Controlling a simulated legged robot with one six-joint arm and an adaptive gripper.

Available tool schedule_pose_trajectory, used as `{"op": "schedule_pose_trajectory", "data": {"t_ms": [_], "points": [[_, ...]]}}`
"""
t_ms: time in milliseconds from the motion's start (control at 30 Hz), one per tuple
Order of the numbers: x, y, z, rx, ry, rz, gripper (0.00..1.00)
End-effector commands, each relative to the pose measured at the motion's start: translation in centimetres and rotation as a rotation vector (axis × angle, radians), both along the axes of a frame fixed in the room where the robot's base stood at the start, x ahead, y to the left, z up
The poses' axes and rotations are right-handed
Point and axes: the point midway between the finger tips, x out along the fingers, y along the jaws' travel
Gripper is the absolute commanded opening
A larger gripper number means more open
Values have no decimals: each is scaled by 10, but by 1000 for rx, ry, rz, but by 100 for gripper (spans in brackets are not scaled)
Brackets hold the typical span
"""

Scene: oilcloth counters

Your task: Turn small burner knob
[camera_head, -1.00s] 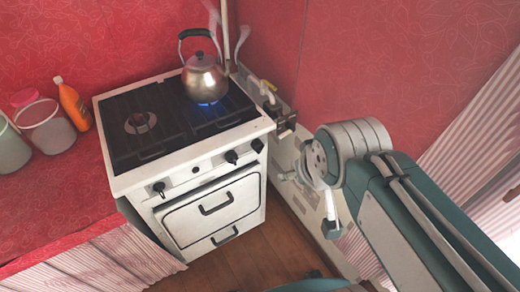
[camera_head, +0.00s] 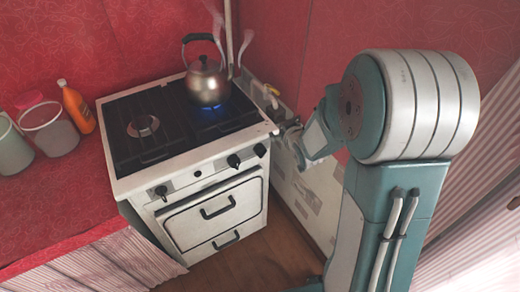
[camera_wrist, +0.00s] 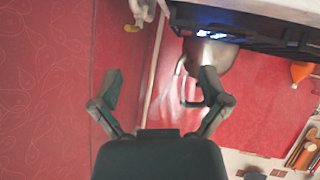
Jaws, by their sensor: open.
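The white stove (camera_head: 190,150) stands in the corner. I cannot tell which serves the small burner. A small round burner (camera_head: 143,126) shows on the left of the black top. In the wrist view, my gripper (camera_wrist: 161,82) is open with nothing between its fingers. In the head view my wrist is beside the stove's front right corner; the fingertips are not clear there.
A steaming metal kettle (camera_head: 207,82) sits over a blue flame at the back right; it appears inverted in the wrist view (camera_wrist: 208,58). An orange bottle (camera_head: 78,108) and a clear container (camera_head: 48,128) stand on the red counter (camera_head: 60,200). Floor (camera_head: 240,264) shows before the stove.

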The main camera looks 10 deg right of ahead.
Motion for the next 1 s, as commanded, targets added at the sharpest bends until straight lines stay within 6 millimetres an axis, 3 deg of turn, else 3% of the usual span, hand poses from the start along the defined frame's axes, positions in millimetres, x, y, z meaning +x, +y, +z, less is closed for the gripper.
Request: {"op": "schedule_pose_trajectory", "data": {"t_ms": [33, 300, 600, 833, 1000], "points": [[5, 0, -17, 10, -14, 17, 96], [19, 6, -84, 87, -167, 118, 96], [-2, 14, -152, 234, -346, 187, 96], [-22, 16, -175, 314, -438, 199, 96], [-16, 20, -176, 321, -449, 204, 96]]}}
